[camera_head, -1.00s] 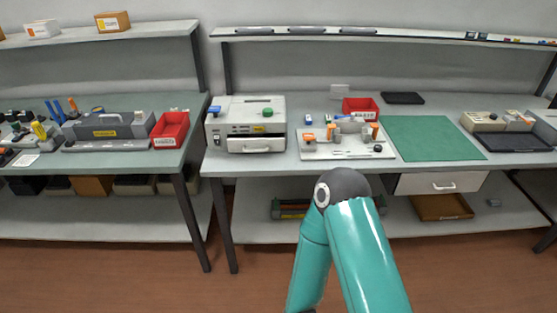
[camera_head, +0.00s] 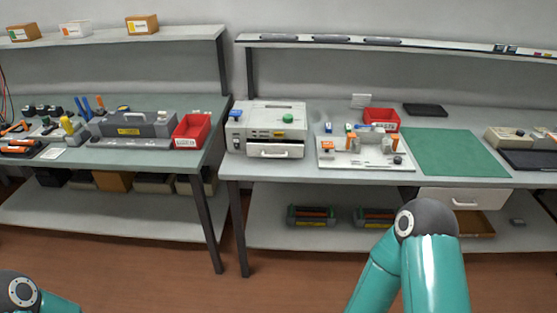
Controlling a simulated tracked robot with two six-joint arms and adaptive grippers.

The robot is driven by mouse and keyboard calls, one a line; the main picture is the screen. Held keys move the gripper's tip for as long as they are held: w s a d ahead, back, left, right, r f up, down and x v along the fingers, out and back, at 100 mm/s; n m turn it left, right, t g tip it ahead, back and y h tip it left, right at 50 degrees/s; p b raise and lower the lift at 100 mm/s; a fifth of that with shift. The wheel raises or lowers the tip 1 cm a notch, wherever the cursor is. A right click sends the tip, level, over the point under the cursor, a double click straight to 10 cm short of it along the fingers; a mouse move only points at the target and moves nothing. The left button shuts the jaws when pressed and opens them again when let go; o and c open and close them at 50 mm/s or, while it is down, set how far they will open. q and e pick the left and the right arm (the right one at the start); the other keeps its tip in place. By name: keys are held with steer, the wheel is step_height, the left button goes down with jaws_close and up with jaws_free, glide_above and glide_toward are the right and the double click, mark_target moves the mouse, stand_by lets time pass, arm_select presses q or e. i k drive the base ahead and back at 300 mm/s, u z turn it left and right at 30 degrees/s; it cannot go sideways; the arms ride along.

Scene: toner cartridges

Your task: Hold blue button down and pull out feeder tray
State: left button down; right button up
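A light grey boxy machine (camera_head: 262,130) stands at the left end of the right-hand bench. A blue button (camera_head: 235,113) is on its top left, and a round green knob (camera_head: 287,118) is on its top right. The feeder tray (camera_head: 275,151) is a pale drawer front with a handle, low on the machine's front face. I cannot tell whether it is slightly out. Nothing touches the button or the tray. My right arm shows at the bottom right and my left arm at the bottom left corner, both well in front of the bench. Neither gripper is in view.
A white fixture board (camera_head: 340,162), a red bin (camera_head: 381,119) and a green mat (camera_head: 455,152) are right of the machine. A bench drawer (camera_head: 465,197) is under the mat. A gap separates this bench from the left bench, which holds another red bin (camera_head: 191,131). Floor in front is clear.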

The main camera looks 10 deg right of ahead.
mark_target(259, 147)
steer(key=i, duration=1)
